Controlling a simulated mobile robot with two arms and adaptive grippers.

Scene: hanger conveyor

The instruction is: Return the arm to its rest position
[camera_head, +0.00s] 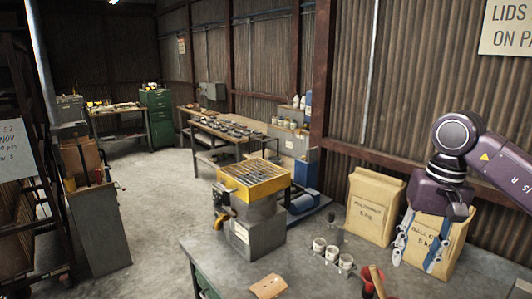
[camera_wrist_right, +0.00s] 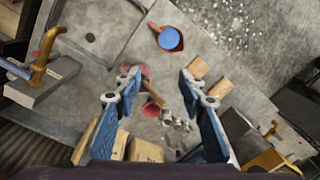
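My right arm comes in from the right in the head view. Its gripper (camera_head: 415,259) points down in front of the paper bags, with its two blue and silver fingers apart. In the right wrist view the same gripper (camera_wrist_right: 160,82) is open, with wide space between the fingers and nothing held. The bench top lies beyond the fingertips. My left arm and left gripper do not show in either view.
Two paper bags, one at left (camera_head: 373,207) and one partly behind my gripper (camera_head: 456,232), stand near the wall. A yellow grated machine (camera_head: 253,178) stands behind. Open floor (camera_head: 165,185) lies left.

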